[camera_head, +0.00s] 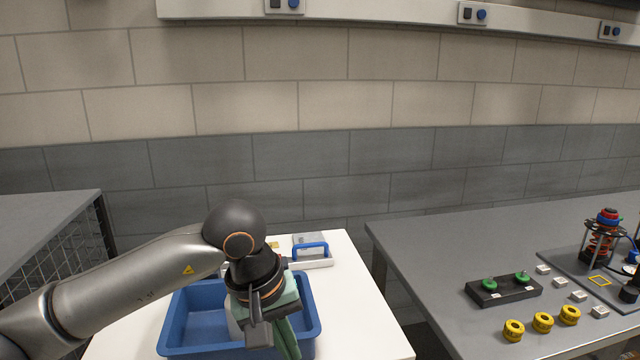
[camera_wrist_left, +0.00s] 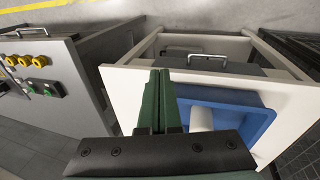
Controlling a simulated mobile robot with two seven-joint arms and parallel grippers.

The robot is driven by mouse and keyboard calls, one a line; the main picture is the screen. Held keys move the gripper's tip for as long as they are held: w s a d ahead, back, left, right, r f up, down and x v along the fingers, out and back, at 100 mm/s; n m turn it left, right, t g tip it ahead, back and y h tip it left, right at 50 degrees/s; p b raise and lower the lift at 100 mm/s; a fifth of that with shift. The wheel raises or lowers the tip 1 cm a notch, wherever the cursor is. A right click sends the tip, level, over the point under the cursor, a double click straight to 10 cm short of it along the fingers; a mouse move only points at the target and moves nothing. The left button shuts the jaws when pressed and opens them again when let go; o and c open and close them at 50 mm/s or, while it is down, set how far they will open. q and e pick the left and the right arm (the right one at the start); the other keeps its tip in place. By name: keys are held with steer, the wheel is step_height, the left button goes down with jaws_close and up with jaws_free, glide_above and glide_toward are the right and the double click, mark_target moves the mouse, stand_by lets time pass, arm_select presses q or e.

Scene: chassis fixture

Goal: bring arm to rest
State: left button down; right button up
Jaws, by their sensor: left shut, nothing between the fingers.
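My left arm (camera_head: 120,291) comes in from the left and reaches over a white table (camera_head: 375,320). My left gripper (camera_head: 289,345) hangs fingers down over a blue bin (camera_head: 188,318) and hides part of it. In the left wrist view its green fingers (camera_wrist_left: 158,95) are shut together with nothing between them. The bin (camera_wrist_left: 262,118) also shows there, with a white cylindrical thing (camera_wrist_left: 202,118) inside. My right arm and gripper are not in view.
Behind the bin stands a white item with a blue handle (camera_head: 311,247). A grey table at the right holds several yellow rings (camera_head: 543,322), a black block with green knobs (camera_head: 503,290) and a spring assembly (camera_head: 601,240). A grey bench (camera_head: 45,225) stands left.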

arm_select(q)
steer(key=s+d+r+n+g+h, duration=0.3)
steer(key=s+d+n+g+h, duration=0.4)
steer(key=s+d+n+h, duration=0.55)
steer(key=w+a+n+t+h, duration=0.3)
steer(key=w+n+t+h, duration=0.5)
steer(key=n+t, duration=0.8)
steer(key=w+a+f+n+t+y+p, duration=0.1)
steer(key=w+a+f+n+t+y, duration=0.15)
steer(key=a+f+n+y, duration=0.6)
steer(key=w+a+f+n+t+y, duration=0.1)
steer(key=w+f+n+t+y, duration=0.2)
steer(key=n, duration=1)
steer(key=s+a+f+n+g+y, duration=0.2)
steer(key=s+a+f+n+y, duration=0.1)
steer(key=f, duration=0.5)
steer(key=s+a+f+n+g+y, duration=0.2)
steer(key=s+a+f+n, duration=0.3)
steer(key=s+f+n, duration=0.3)
steer(key=s+a+f+n+g+y, duration=0.3)
steer(key=s+f+n, duration=0.3)
steer(key=f, duration=0.4)
steer(key=shift+s+a+f+y, duration=0.15)
steer(key=shift+s+a+y, duration=0.35)
steer(key=shift+a+y, duration=0.2)
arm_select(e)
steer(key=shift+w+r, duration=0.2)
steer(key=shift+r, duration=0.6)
